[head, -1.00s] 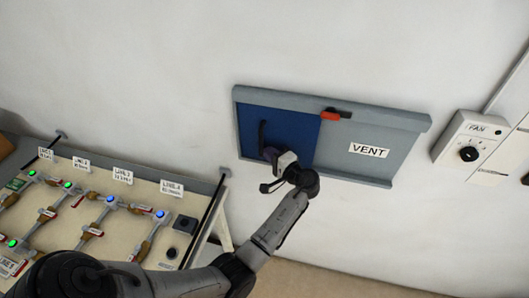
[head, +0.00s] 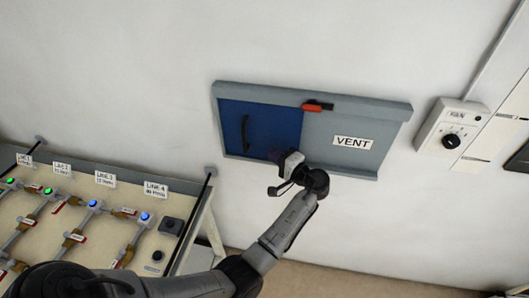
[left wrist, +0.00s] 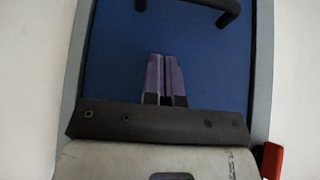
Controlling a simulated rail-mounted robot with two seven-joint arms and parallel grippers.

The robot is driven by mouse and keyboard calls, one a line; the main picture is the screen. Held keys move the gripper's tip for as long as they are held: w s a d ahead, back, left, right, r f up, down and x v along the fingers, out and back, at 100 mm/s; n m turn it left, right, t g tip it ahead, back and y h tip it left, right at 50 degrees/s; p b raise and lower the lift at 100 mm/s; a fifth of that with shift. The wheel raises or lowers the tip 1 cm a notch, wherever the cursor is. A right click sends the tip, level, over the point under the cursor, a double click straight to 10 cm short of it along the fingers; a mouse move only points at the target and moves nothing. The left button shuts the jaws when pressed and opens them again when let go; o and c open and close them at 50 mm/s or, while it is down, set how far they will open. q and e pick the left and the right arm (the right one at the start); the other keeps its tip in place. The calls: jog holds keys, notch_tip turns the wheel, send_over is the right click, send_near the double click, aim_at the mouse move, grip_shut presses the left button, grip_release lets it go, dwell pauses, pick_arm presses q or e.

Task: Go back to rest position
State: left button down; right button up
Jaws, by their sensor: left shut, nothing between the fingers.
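My left gripper (head: 279,157) is in front of the lower right part of the blue vent door (head: 262,122). In the left wrist view the two purple fingers (left wrist: 164,77) are together, with nothing between them. The black door handle (head: 245,133) is left of the gripper and apart from it; it also shows at the top of the left wrist view (left wrist: 229,15). My right gripper is in neither view.
The grey vent frame (head: 385,123) is on the wall, with a red latch (head: 318,105) on its top rail and a VENT label (head: 352,142). A fan switch box (head: 451,128) is at the right. A valve panel (head: 98,240) with several lit lamps stands at the lower left.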

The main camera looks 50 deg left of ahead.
pick_arm(q)
jog(key=d, duration=0.6)
jog(key=shift+d+b, duration=0.15)
jog(key=shift+b, duration=0.15)
jog(key=shift+w, duration=0.1)
